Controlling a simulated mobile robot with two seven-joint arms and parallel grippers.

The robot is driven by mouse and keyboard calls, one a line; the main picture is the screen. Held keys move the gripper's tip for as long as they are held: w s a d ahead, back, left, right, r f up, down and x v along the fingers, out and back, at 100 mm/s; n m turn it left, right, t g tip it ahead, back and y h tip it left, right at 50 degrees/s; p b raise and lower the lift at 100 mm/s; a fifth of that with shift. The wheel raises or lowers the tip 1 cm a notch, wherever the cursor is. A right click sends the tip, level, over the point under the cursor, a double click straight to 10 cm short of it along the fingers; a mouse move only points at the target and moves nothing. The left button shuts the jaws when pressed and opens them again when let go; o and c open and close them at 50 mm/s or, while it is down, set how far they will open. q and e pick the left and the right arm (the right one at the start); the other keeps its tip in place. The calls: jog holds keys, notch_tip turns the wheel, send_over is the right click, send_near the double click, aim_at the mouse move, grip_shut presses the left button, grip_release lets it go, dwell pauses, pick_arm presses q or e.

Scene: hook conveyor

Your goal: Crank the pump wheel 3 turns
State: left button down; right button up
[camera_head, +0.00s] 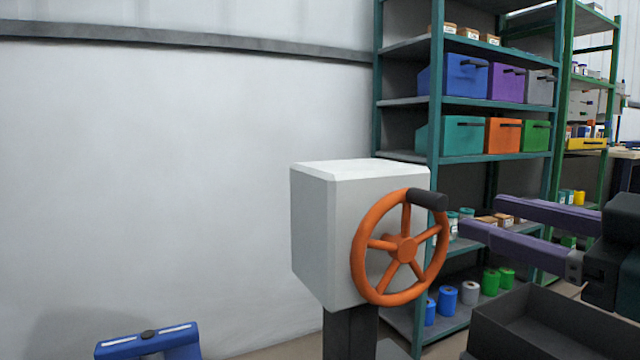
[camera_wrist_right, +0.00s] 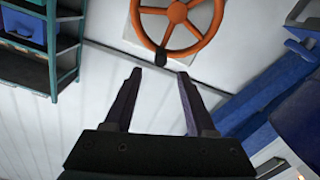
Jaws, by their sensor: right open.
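The orange pump wheel (camera_head: 403,250) is mounted on the side of a light grey box (camera_head: 315,232) on a dark post (camera_head: 350,335). Its dark handle (camera_head: 428,199) sticks out at the upper right of the rim. My right gripper (camera_head: 478,217) is open and empty, to the right of the wheel, with its purple fingers pointing towards it. In the right wrist view the wheel (camera_wrist_right: 180,12) and its handle (camera_wrist_right: 156,59) show ahead of the two open fingers (camera_wrist_right: 160,76), apart from them. My left gripper is not in view.
A green shelf rack (camera_head: 434,120) with coloured bins stands behind the box. A dark open crate (camera_head: 550,325) is at the lower right, below my right gripper. A blue object (camera_head: 148,340) is at the lower left. A white wall (camera_head: 180,180) fills the left.

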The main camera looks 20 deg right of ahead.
aim_at(443, 204)
jog(key=w, duration=0.2)
jog(key=w+b, duration=0.1)
jog(key=w, duration=0.4)
jog(key=shift+w+a+b, duration=0.2)
jog(key=shift+a+b, duration=0.1)
jog(key=shift+b, duration=0.05)
jog(key=shift+w+a, duration=0.1)
jog(key=shift+w, duration=0.8)
jog(key=shift+c, duration=0.3)
jog(key=c, duration=0.8)
grip_shut()
